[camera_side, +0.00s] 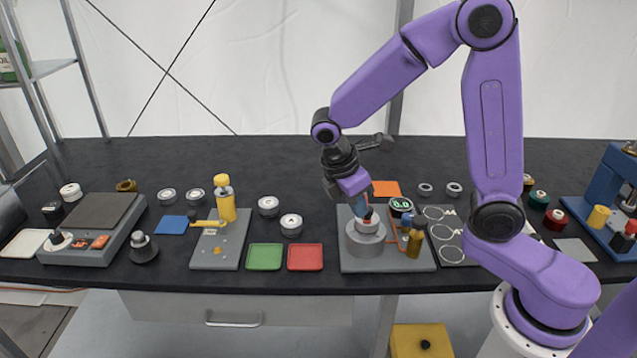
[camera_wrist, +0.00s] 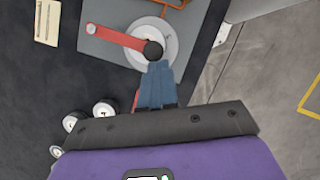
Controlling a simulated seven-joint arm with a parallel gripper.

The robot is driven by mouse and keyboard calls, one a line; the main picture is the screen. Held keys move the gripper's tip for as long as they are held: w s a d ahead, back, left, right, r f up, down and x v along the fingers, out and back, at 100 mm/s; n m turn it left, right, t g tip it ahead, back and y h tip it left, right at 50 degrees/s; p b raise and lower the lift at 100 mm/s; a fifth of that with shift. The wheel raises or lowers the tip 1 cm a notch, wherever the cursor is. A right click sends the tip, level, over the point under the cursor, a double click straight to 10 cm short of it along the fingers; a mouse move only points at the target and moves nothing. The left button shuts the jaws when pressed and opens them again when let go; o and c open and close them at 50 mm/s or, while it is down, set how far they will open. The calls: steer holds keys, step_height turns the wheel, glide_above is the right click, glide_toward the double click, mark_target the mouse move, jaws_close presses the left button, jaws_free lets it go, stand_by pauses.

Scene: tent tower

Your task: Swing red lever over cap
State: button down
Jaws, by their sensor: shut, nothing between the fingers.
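The red lever (camera_wrist: 118,38) shows in the wrist view as a flat red bar with a black knob (camera_wrist: 152,50) at one end. The bar reaches over the round light-grey cap (camera_wrist: 165,38), with the knob above the cap's face. In the side view the grey cylinder (camera_side: 365,242) stands on a grey plate (camera_side: 408,265), with a little red and black on top. My gripper (camera_wrist: 158,66) is shut and empty, its blue fingertips right beside the knob; contact cannot be told. In the side view my gripper (camera_side: 361,212) points down just above the cylinder, hiding part of the lever.
A small display (camera_side: 400,204) and brass post (camera_side: 414,243) stand on the plate's right. Red (camera_side: 305,257) and green (camera_side: 265,257) trays lie left, beside a yellow-post fixture (camera_side: 226,205). White-topped discs (camera_side: 291,222) stand behind. The table's front edge is close.

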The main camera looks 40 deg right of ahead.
steer(key=w+a+r, duration=0.2)
steer(key=a+r, duration=0.5)
steer(key=r, duration=0.2)
steer(key=s+d+f+m+y, duration=0.1)
steer(key=s+d+f+y, duration=0.1)
steer(key=s, duration=0.9)
steer(key=s+d+f+m+t+y, duration=0.1)
steer(key=s+d+f+y, duration=0.1)
steer(key=s, duration=0.9)
steer(key=shift+s+d+f+y, duration=0.3)
steer(key=shift+d+f, duration=0.45)
steer(key=shift+d, duration=0.1)
